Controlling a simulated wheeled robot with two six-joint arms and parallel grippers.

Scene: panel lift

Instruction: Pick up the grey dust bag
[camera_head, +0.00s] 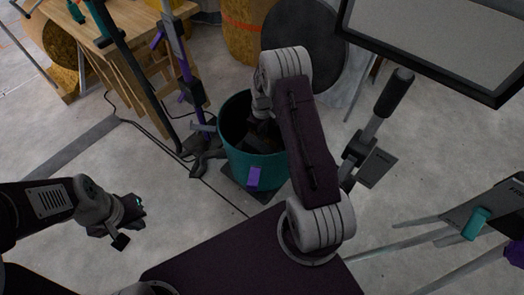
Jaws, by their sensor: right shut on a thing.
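My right arm reaches down into a teal bin (252,164) in the middle of the view. My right gripper (262,122) is inside the bin's mouth, shut on a dark thing that is mostly hidden by the arm and the bin's shade. I cannot make out clearly whether this is the grey dust bag; no other grey bag shows. My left gripper (128,223) is at the lower left, open and empty above the bare floor, well apart from the bin.
A wooden workbench (130,25) stands at the back left, with a purple and grey stand (184,75) beside the bin. A black-framed panel (440,40) is at the upper right. Tripod-like legs (440,232) spread at the right.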

